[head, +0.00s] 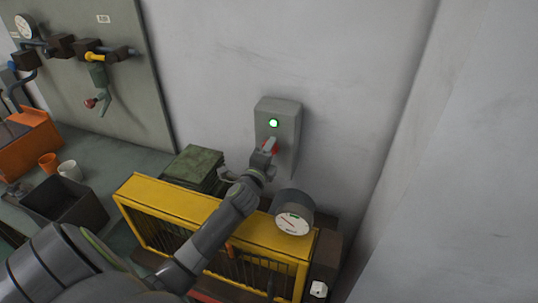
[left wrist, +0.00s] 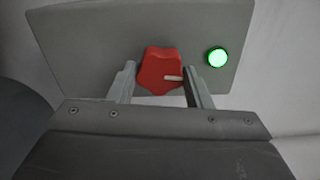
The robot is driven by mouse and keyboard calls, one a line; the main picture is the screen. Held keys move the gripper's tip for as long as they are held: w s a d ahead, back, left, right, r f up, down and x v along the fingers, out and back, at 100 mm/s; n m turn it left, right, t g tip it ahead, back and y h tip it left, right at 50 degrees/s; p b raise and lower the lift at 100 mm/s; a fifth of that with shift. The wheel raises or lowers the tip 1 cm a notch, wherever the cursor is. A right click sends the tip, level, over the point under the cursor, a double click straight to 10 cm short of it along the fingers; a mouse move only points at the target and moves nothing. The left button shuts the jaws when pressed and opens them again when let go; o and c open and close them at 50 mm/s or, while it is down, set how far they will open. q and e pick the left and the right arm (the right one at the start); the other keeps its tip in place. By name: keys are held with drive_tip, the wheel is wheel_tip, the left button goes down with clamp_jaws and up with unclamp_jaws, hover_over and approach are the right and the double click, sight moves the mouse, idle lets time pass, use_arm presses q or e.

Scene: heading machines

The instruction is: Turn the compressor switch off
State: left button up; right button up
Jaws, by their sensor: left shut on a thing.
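The compressor switch is a red rotary knob (left wrist: 160,70) with a pale pointer mark, on a grey wall box (head: 278,110). A green lamp (head: 273,123) on the box is lit; it also shows in the left wrist view (left wrist: 218,58). In the left wrist view the mark points right, toward the lamp side. My left gripper (head: 268,150) is at the box below the lamp, its fingers on both sides of the knob and shut on it. In the head view the gripper mostly hides the knob. My right gripper is in neither view.
A yellow-framed machine (head: 170,202) with a round gauge (head: 293,223) stands below the box, under my left arm. A dark bin (head: 62,203) and cups (head: 69,171) sit on the bench. The wall right of the box is clear.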

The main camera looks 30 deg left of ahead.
use_arm(q)
drive_tip(key=shift+n, duration=0.6)
drive_tip(key=o, duration=1)
drive_tip(key=shift+s, duration=0.1)
drive_tip(key=b+v, duration=0.4)
drive_tip(key=v, duration=1.3)
drive_tip(key=shift+s, duration=0.15)
drive_tip(key=shift+f, duration=0.1)
